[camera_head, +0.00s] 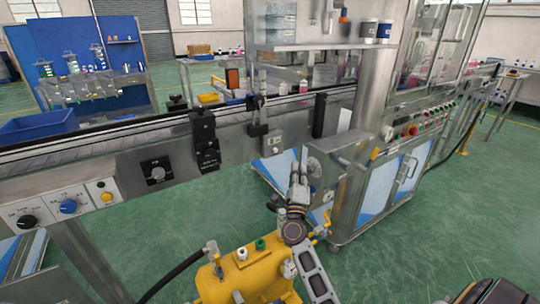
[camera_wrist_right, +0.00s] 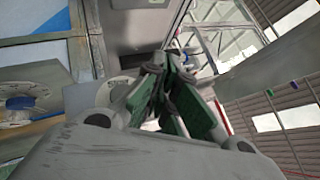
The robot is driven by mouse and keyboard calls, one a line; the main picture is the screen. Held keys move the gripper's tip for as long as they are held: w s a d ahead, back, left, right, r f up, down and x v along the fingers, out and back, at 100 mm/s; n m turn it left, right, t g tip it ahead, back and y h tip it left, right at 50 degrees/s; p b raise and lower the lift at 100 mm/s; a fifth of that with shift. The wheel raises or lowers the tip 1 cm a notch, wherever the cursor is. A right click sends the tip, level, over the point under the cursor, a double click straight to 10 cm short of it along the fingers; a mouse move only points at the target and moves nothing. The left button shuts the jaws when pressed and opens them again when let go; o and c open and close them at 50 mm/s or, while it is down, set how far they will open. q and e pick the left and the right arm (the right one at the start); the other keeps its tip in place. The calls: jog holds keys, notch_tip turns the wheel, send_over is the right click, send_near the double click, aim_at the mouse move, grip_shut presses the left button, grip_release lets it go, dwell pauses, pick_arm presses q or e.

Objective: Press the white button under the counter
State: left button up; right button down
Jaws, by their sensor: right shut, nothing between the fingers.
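My right gripper (camera_head: 299,168) is raised in front of the steel machine, with its fingers together and empty. In the right wrist view its fingers (camera_wrist_right: 168,92) meet ahead of the grey palm, below a grey metal surface. A small pale box (camera_head: 328,196) sits on the machine's side, just right of the gripper; I cannot tell whether it carries the white button. No white button shows clearly under the counter (camera_head: 345,165). The gripper hides part of the machine front, and contact cannot be told. My left gripper is out of view.
A yellow pump-like unit (camera_head: 245,275) stands below the gripper. The conveyor (camera_head: 110,148) with black brackets runs across behind it. A control panel (camera_head: 66,206) with knobs is at left; a blue-and-white cabinet (camera_head: 385,195) stands at right.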

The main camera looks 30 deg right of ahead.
aim_at(275, 150)
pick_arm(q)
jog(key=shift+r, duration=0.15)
pick_arm(e)
jog(key=shift+r, duration=0.2)
jog(key=shift+w, duration=0.15)
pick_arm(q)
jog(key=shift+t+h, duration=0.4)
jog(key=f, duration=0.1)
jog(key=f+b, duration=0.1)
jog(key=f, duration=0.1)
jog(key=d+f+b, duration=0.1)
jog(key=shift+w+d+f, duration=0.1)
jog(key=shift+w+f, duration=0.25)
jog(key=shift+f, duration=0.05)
pick_arm(e)
jog(key=w, duration=0.8)
jog(key=shift+w+a, duration=0.15)
jog(key=shift+a, duration=0.15)
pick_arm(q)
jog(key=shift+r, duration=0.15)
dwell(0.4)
